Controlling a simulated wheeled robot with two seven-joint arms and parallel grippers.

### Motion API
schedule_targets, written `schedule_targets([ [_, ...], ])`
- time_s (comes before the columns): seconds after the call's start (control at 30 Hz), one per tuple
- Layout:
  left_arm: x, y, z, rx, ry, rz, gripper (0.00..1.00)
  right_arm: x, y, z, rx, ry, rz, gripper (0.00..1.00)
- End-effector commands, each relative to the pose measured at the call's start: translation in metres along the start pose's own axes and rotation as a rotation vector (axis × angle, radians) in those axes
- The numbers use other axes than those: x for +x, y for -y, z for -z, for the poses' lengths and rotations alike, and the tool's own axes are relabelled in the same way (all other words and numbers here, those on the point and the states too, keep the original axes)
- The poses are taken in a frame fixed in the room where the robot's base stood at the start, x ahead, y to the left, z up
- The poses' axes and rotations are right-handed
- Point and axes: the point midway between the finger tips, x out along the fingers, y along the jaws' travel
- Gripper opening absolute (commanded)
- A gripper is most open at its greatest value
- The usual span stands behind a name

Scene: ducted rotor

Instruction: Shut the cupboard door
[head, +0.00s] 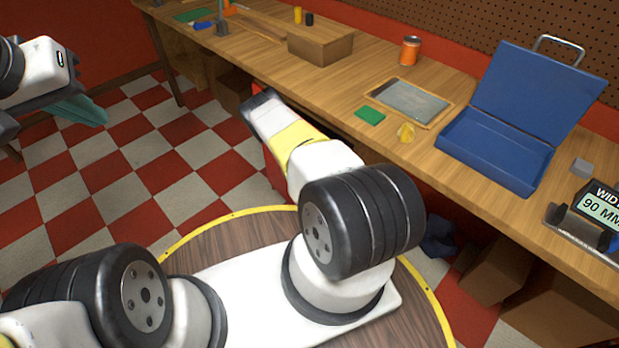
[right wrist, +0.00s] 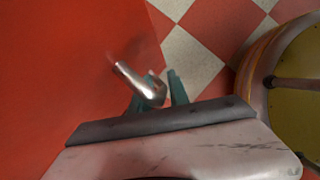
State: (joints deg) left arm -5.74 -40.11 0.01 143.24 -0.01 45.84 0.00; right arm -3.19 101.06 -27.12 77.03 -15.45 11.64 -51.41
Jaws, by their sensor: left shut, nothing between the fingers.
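The red cupboard door (right wrist: 70,70) fills the left of the right wrist view, with a metal bar handle (right wrist: 140,84) on it. In the head view a strip of red panel (head: 272,172), likely this door, shows under the bench beside my right arm. My right gripper (right wrist: 160,92) is at the handle, its teal fingers apart with floor showing between them. The handle passes in front of the left finger; I cannot tell whether they touch. In the head view its fingers are hidden. My left gripper (head: 80,109) is shut and empty at the upper left, away from the bench.
The wooden bench (head: 370,70) holds a blue case (head: 495,145) with raised lid, an orange can (head: 410,50), a framed panel (head: 408,102) and a cardboard box (head: 320,45). Boxes (head: 497,268) stand under its right part. Checkered floor (head: 130,165) is clear at the left. A round yellow-rimmed object (right wrist: 295,90) is at the right.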

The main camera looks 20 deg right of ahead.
Motion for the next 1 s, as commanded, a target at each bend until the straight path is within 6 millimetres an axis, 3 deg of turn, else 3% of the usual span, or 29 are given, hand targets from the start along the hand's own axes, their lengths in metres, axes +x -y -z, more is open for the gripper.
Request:
schedule_targets([
  [0.37,0.0,0.0,0.0,0.0,0.0,0.0,0.0,0.0056,-0.0003,0.0001,0.0,0.0,-0.001,0.22],
  [0.47,0.0,0.0,0.0,0.0,0.0,0.0,0.0,0.0056,-0.0002,0.0,0.0,0.0,0.0,0.02],
  [0.5,0.0,0.0,0.0,0.0,0.0,0.0,0.0,0.0055,-0.0002,0.0,0.0,0.0,-0.001,0.0],
  [1.0,0.0,0.0,0.0,0.0,0.0,0.0,0.0,0.0053,-0.0003,0.0,0.0,0.0,-0.001,0.0],
])
